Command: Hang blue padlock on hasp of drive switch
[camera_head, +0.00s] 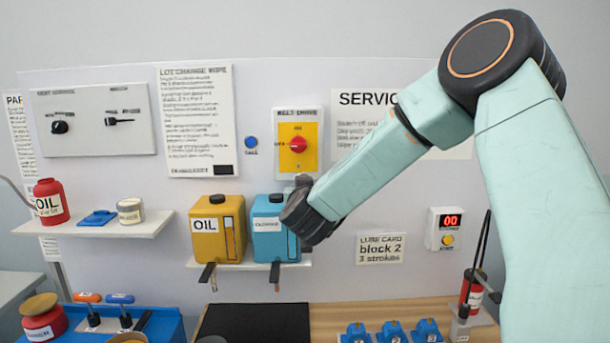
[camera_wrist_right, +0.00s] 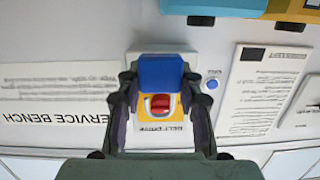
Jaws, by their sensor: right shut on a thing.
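The drive switch is a yellow plate (camera_head: 313,157) with a red knob (camera_head: 298,145) on a white wall box. It also shows in the right wrist view, upside down, with its red knob (camera_wrist_right: 160,104) beyond my fingers. My right gripper (camera_wrist_right: 160,85) is shut on the blue padlock (camera_wrist_right: 160,72), which lies between the fingertips in front of the switch. A pale curved edge borders the red knob; I cannot tell whether it is the shackle or the hasp. In the head view my right gripper (camera_head: 303,187) is just below the switch and the padlock is hidden. My left gripper is not in view.
A yellow oil can (camera_head: 217,233) and a blue can (camera_head: 275,245) stand on a shelf close under my right gripper. A blue button (camera_head: 251,142) is left of the switch. Three blue objects (camera_head: 390,332) sit on the bench. A red bottle (camera_head: 470,292) stands at right.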

